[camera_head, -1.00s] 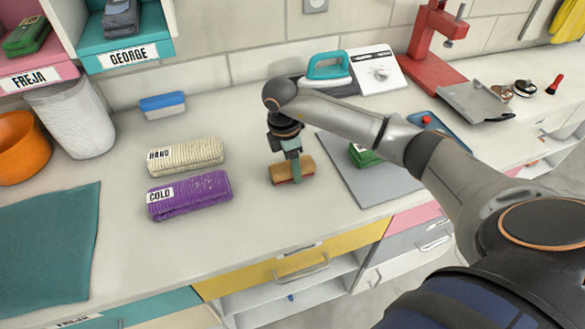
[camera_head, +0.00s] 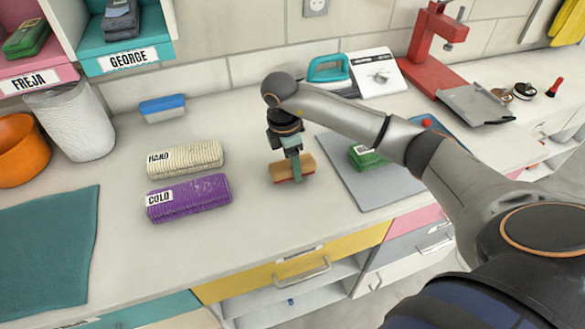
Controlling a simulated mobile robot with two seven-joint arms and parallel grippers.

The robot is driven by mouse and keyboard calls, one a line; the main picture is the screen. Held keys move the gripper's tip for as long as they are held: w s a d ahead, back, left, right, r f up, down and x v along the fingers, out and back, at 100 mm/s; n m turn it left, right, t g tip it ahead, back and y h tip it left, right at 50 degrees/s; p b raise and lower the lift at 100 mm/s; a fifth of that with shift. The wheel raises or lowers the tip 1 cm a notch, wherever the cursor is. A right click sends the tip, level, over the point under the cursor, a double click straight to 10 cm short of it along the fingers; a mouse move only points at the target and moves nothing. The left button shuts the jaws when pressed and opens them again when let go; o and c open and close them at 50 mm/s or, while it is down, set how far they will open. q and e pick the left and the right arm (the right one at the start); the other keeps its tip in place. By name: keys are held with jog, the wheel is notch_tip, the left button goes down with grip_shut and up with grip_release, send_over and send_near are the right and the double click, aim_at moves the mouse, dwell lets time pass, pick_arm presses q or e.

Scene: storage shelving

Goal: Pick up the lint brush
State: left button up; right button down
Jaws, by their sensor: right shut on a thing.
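The lint brush appears to be the wooden block with a reddish underside (camera_head: 282,174) on the white counter, right of the two folded towels. My right gripper (camera_head: 294,171) comes down on it from above and is shut on it, its greenish fingers on either side of the block. The block sits at the counter surface; I cannot tell whether it is lifted at all. My left gripper is out of view.
A cream towel (camera_head: 195,160) and a purple towel (camera_head: 205,197) lie to the left. A grey mat (camera_head: 375,190) with a green folded item (camera_head: 366,158) lies right. A blue-topped box (camera_head: 162,108) stands behind. The counter in front is clear.

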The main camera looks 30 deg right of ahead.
jog(key=s+a+r, duration=0.1)
jog(key=s+r, duration=1)
jog(key=s, duration=0.3)
jog(key=shift+a+r, duration=0.25)
jog(key=shift+a, duration=0.1)
jog(key=c, duration=0.7)
grip_release()
jog(key=c, duration=0.7)
jog(key=shift+w+p, duration=0.15)
jog(key=shift+p, duration=0.15)
